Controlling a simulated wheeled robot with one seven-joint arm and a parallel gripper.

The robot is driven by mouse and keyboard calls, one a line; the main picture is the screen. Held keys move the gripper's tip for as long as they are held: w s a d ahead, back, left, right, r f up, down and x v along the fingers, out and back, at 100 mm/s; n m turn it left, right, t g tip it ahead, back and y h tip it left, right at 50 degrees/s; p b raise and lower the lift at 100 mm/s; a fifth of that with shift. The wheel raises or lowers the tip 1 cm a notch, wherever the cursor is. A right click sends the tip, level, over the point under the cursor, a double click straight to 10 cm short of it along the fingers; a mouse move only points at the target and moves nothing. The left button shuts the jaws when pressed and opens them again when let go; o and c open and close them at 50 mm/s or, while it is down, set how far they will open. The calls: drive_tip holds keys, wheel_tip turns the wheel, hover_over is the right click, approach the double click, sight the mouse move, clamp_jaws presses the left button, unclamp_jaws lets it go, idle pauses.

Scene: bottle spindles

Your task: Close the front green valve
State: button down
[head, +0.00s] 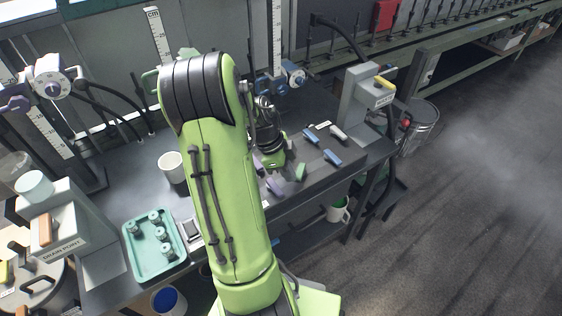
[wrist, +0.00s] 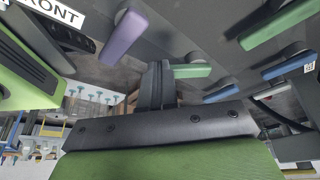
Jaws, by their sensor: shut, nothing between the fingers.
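My gripper (wrist: 155,84) shows in the wrist view with its dark fingers together and nothing between them. In the head view its green and black end (head: 271,150) is over the bench, beside my forearm, with the fingertips unclear. A green valve handle (head: 300,171) sits near the bench's front edge, between a purple handle (head: 275,187) and a blue one (head: 332,157). In the wrist view a large green handle (wrist: 285,22) is at the upper right, apart from my fingers. Another green handle (wrist: 192,71) appears just right of the fingertips; contact is unclear.
The wrist view shows a purple handle (wrist: 123,38) near a label ending in "RONT" (wrist: 50,12) and blue handles (wrist: 290,66) at right. Another blue handle (head: 310,136) and a grey dispenser (head: 362,100) stand right. A white mug (head: 172,167) and teal tray (head: 133,268) are left.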

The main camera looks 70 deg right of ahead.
drive_tip(key=shift+s+a+f+n+t+h+b, duration=0.15)
drive_tip(key=shift+s+n+h+b, duration=0.25)
drive_tip(key=shift+n, duration=0.45)
drive_tip(key=shift+s+a+r+n+t+h+b, duration=0.1)
drive_tip(key=shift+s+n+h+b, duration=0.1)
drive_tip(key=shift+s+n+b, duration=0.5)
drive_tip(key=shift+s+a+f+n+t+h+b, duration=0.1)
drive_tip(key=shift+s+n+t+h+b, duration=0.2)
drive_tip(key=shift+n, duration=0.75)
drive_tip(key=shift+s+d+b, duration=0.15)
drive_tip(key=shift+s+b, duration=0.55)
drive_tip(key=shift+w, duration=0.1)
